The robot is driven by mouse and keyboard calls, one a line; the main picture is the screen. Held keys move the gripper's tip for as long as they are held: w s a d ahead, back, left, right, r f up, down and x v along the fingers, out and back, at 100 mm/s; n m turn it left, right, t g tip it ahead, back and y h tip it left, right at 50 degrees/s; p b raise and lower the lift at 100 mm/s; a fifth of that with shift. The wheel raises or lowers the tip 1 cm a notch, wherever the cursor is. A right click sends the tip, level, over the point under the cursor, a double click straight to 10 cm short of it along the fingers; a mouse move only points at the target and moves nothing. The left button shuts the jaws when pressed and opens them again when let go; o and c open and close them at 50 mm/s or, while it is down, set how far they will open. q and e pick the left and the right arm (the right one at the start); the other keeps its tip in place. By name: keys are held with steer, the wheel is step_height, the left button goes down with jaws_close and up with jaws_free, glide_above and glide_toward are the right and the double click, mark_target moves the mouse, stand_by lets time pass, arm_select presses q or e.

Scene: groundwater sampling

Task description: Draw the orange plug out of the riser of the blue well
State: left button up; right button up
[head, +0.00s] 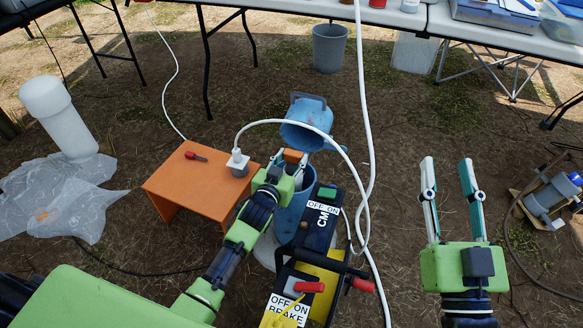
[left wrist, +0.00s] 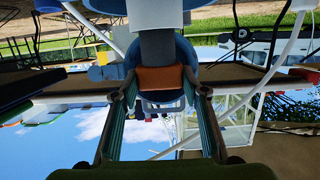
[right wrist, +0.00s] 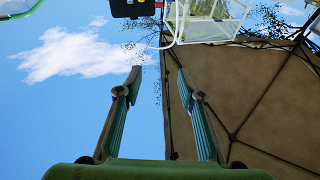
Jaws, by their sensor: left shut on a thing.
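The blue well (head: 290,218) stands mid-picture in the head view, its blue lid (head: 307,124) tipped open behind it. My left gripper (head: 291,164) is over the well's mouth, shut on the orange plug (head: 293,155). In the left wrist view the orange plug (left wrist: 162,79) sits between the two fingers, against the end of a grey pipe, the riser (left wrist: 157,46). The plug's lower part is hidden, so I cannot tell how deep it sits. My right gripper (head: 447,162) is open and empty, well to the right of the well.
An orange stand (head: 180,180) with a white plug and a red-handled tool is left of the well. A black and yellow control box (head: 318,235) is close on the right. A white hose (head: 362,120) arcs over the well. A grey bucket (head: 330,48) stands behind.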

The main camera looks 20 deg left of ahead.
arm_select(q)
steer(key=shift+r+p, duration=1.3)
steer(key=shift+p, duration=0.05)
steer(key=shift+r+p, duration=0.35)
steer(key=shift+p, duration=0.05)
arm_select(e)
steer(key=s+d+f+g+h, duration=0.1)
steer(key=f+g, duration=0.3)
steer(key=f, duration=0.4)
steer(key=s+d+f+g+h, duration=0.2)
steer(key=f+g, duration=0.3)
steer(key=f, duration=0.4)
steer(key=shift+s+f, duration=0.2)
stand_by(1.0)
